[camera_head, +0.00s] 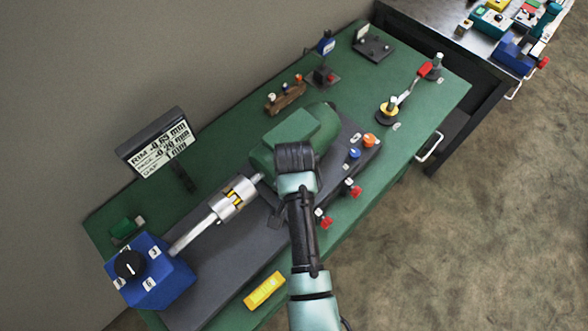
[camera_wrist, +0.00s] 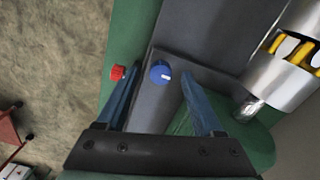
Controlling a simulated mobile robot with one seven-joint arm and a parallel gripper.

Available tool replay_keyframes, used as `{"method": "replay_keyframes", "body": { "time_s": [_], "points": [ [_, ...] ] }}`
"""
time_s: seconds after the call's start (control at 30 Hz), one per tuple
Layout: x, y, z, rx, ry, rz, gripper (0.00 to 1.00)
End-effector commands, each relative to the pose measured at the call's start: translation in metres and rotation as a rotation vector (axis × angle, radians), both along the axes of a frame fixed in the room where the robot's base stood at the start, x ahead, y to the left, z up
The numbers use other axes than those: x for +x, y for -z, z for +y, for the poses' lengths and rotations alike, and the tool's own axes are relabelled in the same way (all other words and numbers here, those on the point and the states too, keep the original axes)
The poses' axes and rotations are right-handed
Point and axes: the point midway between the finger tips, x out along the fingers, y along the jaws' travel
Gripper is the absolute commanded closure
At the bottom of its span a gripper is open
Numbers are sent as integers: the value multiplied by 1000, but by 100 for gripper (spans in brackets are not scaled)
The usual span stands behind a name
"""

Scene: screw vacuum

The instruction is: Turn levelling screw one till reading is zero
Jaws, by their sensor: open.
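In the wrist view a round blue knob (camera_wrist: 161,72) with a white mark stands on a grey plate. A red knob (camera_wrist: 118,72) sits to its left, near the plate's edge. My gripper (camera_wrist: 160,74) is open and empty, its blue fingers either side of the blue knob in the picture; I cannot tell the height gap. In the head view my wrist hides the fingers. The display (camera_head: 158,146) seems to read RIM -0.69 mm, FACE -0.20 mm and a gap line. No label shows which knob is screw one.
A green motor (camera_head: 290,135) and a silver coupling (camera_head: 235,198) lie along the grey base, ending at a blue box (camera_head: 150,272). Another blue knob (camera_head: 354,153), an orange knob (camera_head: 369,140) and red knobs (camera_head: 355,190) stand at the base's right. A yellow level (camera_head: 264,290) lies in front.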

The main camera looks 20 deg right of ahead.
Motion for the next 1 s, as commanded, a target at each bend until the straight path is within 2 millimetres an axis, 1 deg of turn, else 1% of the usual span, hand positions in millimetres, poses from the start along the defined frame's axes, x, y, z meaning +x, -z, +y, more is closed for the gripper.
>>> {"method": "replay_keyframes", "body": {
  "time_s": [0.1,0.2,0.5,0.87,0.9,1.0],
  "points": [
    [0,11,0,0,0,0,31],
    [0,16,0,0,0,-1,31],
    [1,18,0,0,0,-3,31],
    [1,18,0,0,-1,-3,96],
    [1,18,0,0,-1,-3,100],
    [1,18,0,-1,-1,-2,100]
  ]
}}
